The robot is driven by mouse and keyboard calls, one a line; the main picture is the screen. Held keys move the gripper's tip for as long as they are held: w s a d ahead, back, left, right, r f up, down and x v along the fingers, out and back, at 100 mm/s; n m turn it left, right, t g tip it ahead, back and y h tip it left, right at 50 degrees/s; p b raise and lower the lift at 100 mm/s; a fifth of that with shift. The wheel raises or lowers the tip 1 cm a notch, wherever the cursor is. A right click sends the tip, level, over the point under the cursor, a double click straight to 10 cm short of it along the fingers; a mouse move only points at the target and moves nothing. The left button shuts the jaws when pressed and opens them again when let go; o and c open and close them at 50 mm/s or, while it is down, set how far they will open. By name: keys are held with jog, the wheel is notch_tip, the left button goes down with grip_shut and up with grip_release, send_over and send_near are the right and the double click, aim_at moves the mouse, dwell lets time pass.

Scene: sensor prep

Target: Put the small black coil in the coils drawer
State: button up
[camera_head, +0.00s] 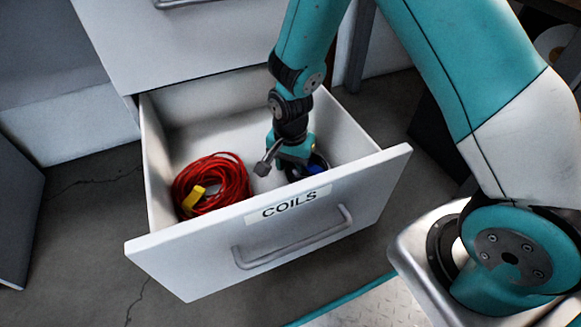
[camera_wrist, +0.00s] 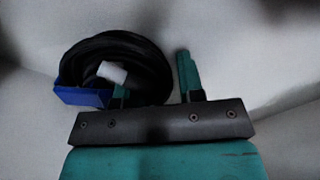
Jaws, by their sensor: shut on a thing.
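The coils drawer (camera_head: 190,257) is pulled open, with a white front labelled COILS. My gripper (camera_head: 297,158) reaches down inside its right part in the head view; its fingertips are hidden there. The small black coil (camera_head: 320,162), with a blue part, shows just beside and below my gripper. In the wrist view, the black coil (camera_wrist: 151,62) has a blue piece and a white piece at its left. My gripper (camera_wrist: 155,80) is shut on the coil's side, one finger over the ring and one outside it. I cannot tell whether the coil touches the drawer floor.
A bundled red coil (camera_head: 215,182) with a yellow piece lies in the left part of the drawer. The drawer's front handle (camera_head: 295,245) juts outward. A closed drawer (camera_head: 200,45) is above. The drawer floor behind the red coil is clear.

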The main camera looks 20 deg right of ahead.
jog(key=o, duration=1)
jog(key=shift+f, duration=0.1)
jog(key=s+a+r+n+y+p, duration=0.1)
jog(key=s+a+r+n+p, duration=0.2)
jog(key=r, duration=1)
jog(key=s+r+n+y+p, duration=0.1)
jog(key=s+r+n+p, duration=0.25)
jog(key=r, duration=0.95)
jog(key=s+r+n, duration=0.2)
jog(key=s+n, duration=0.1)
jog(key=s, duration=0.1)
jog(key=s+a+r+n+y, duration=0.1)
jog(key=s+r+n, duration=0.2)
jog(key=s, duration=0.1)
jog(key=s+r+n+y, duration=0.1)
jog(key=s+r+n, duration=0.1)
jog(key=s+n, duration=0.2)
jog(key=shift+s+a+r, duration=0.25)
jog(key=shift+s+a, duration=0.05)
jog(key=shift+s, duration=0.1)
